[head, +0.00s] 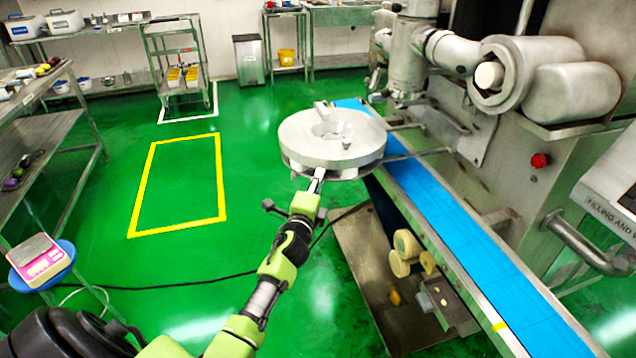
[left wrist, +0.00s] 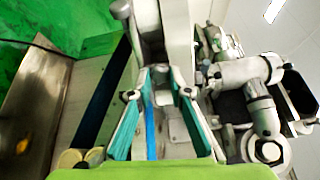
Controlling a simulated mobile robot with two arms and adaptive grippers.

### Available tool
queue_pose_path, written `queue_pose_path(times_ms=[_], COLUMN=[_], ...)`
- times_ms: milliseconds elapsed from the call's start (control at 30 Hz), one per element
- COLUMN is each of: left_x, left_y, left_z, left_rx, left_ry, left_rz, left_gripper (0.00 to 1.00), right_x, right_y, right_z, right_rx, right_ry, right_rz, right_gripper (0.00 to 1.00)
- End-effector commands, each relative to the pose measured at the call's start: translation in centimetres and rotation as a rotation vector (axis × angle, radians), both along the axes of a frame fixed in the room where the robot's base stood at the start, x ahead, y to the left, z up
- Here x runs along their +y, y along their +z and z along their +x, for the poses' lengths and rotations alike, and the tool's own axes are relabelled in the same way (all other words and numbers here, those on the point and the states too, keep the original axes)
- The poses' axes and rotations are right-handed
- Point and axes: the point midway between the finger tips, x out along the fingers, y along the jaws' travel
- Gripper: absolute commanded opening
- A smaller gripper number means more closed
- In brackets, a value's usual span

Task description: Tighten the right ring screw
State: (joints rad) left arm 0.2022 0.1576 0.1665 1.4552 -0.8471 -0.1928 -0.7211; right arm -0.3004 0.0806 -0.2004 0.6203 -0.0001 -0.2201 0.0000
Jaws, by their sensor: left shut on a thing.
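A round metal ring assembly (head: 330,130) with a hole in its top stands beside the conveyor in the head view. Two small metal knobs stick up from it. My left gripper (head: 307,200) is at its near edge, shut on a silvery metal rod (head: 317,180) that reaches to the ring's underside. I take this rod for a ring screw, but cannot tell if it is the right one. In the left wrist view, the teal finger pads of my left gripper (left wrist: 158,90) stand either side of a grey metal part (left wrist: 150,40). My right gripper is not in view.
A blue conveyor belt (head: 450,225) runs from behind the ring toward the lower right. The steel machine (head: 520,160) with a red button stands at the right. Shelves line the left. Green floor is free around a yellow rectangle.

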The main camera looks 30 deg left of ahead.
Motion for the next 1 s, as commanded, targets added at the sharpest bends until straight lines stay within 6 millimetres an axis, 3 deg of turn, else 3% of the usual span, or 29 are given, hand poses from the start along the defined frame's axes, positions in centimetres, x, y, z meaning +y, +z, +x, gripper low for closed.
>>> queue_pose_path(times_ms=[500,1000], left_x=[0.06,0.07], left_y=[-0.16,-0.22], left_z=[-0.04,-0.05], left_rx=[0.138,0.181], left_ry=[-0.001,-0.001], left_rz=[0.385,0.506], left_gripper=[0.00,0.00], right_x=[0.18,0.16], right_y=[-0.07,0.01], right_z=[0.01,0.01], right_rx=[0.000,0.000], right_ry=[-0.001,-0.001], right_rz=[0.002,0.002], right_gripper=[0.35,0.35])
